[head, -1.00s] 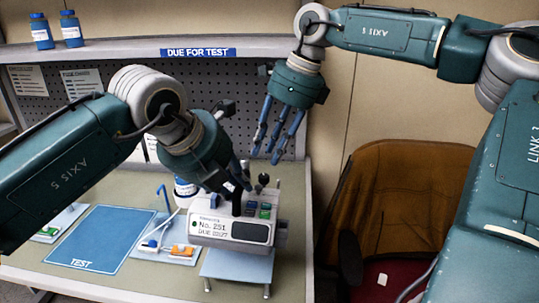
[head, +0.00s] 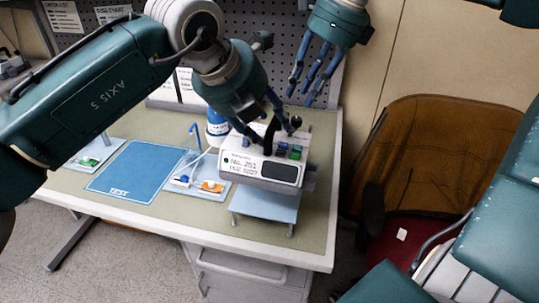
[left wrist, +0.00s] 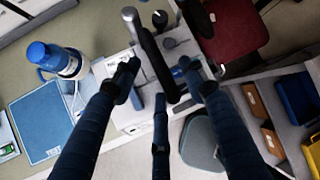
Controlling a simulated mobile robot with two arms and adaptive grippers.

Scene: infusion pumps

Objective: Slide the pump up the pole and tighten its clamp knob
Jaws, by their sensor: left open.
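The pump (head: 262,168) is a pale box marked "No. 251" with a dark display and coloured keys. It sits on a small light-blue stand on the bench. A dark upright handle (head: 270,135) rises from its top, and a black knob (head: 296,122) shows behind. In the left wrist view, the dark handle (left wrist: 150,55) runs between my open left fingers (left wrist: 155,82), with the black knob (left wrist: 160,18) beyond. My left gripper (head: 272,128) is just over the pump; contact is unclear. My right gripper (head: 305,88) is open and empty above and behind it.
A blue-capped bottle (head: 217,125) stands left of the pump. A tray (head: 195,188) with small blue and orange parts and a blue TEST mat (head: 135,172) lie further left. A brown-backed chair (head: 440,150) stands right of the bench. A pegboard rises behind.

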